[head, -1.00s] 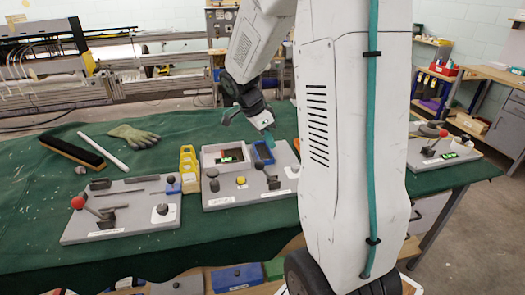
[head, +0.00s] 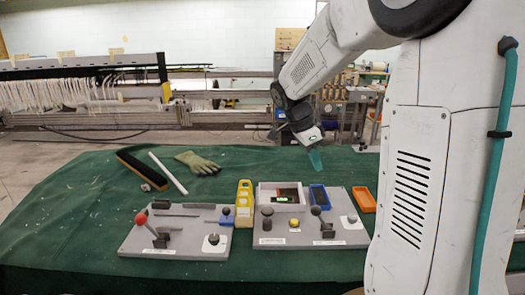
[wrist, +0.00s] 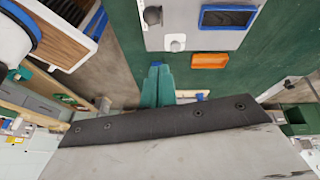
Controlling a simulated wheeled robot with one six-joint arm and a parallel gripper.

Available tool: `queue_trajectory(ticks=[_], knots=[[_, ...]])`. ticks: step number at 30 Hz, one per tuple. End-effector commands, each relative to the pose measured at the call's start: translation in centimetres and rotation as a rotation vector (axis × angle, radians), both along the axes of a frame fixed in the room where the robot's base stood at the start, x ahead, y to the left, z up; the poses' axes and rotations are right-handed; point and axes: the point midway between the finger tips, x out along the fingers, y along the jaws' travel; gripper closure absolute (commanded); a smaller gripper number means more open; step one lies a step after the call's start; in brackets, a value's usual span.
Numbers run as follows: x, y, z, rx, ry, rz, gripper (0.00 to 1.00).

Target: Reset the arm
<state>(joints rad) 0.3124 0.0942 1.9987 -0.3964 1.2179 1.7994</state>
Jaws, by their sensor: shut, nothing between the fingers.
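My gripper (head: 314,160) hangs above the far right part of the green-covered table (head: 80,210) in the head view, with its teal fingers pointing down. In the wrist view the teal fingers (wrist: 157,84) lie close together with nothing between them. The grey right panel (head: 345,240) is below, with a white-walled box (head: 268,204), a blue tray (head: 320,198) and a small lever on it. The wrist view also shows the blue tray (wrist: 228,17) and an orange tray (wrist: 209,61) beyond the fingertips. The fingers are apart from all of these.
The left grey panel (head: 140,240) has a red-knobbed lever (head: 141,219). A yellow holder (head: 244,204) stands between the panels. A glove (head: 197,163), a white rod (head: 168,174) and a dark brush (head: 142,165) lie at the back left. A loom frame stands behind the table.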

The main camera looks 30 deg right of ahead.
Motion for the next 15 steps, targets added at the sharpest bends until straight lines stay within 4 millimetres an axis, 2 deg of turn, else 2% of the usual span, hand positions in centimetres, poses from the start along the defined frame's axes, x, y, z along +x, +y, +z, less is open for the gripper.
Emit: queue_trajectory(ticks=[5, 8, 11, 13, 15], knots=[[0.0, 0.0, 0.0, 0.001, 0.002, 0.005, 1.0], [0.0, 0.0, 0.0, 0.017, 0.021, 0.065, 1.0], [-0.4, 0.4, -0.5, 0.074, 0.076, 0.208, 1.0], [-1.5, 1.3, -1.4, 0.147, 0.134, 0.355, 1.0], [-3.1, 2.9, -1.3, 0.225, 0.173, 0.529, 1.0]])
